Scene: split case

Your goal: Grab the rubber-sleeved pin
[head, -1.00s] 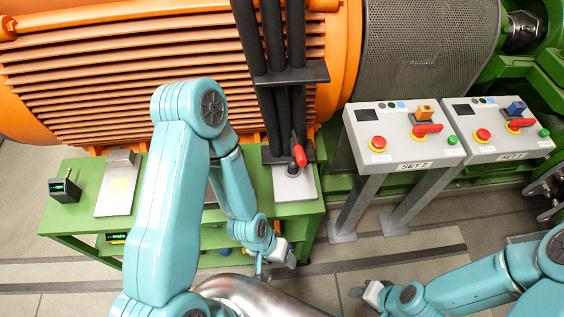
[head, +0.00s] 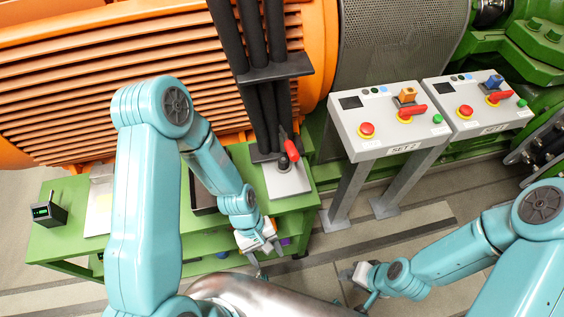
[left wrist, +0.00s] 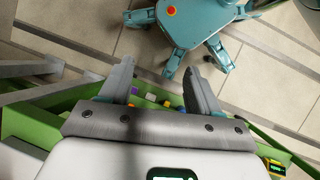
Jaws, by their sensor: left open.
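I cannot make out the rubber-sleeved pin for certain in either view. My left gripper (head: 264,243) is at the front edge of the green bench (head: 305,197) in the head view. In the left wrist view its two fingers (left wrist: 158,75) stand apart with nothing held between them. Small coloured pieces (left wrist: 150,98) show low between the fingers, too small to identify. My right gripper (head: 356,274) is at the lower right of the head view, away from the bench; its fingers are too small to judge.
A grey plate with a red-handled lever (head: 291,149) sits on the bench near black pipes (head: 262,110). A dark tray (head: 203,195) is partly hidden by my left arm. A small black meter (head: 47,210) stands at the left. Two control boxes (head: 390,122) stand right. Floor between is clear.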

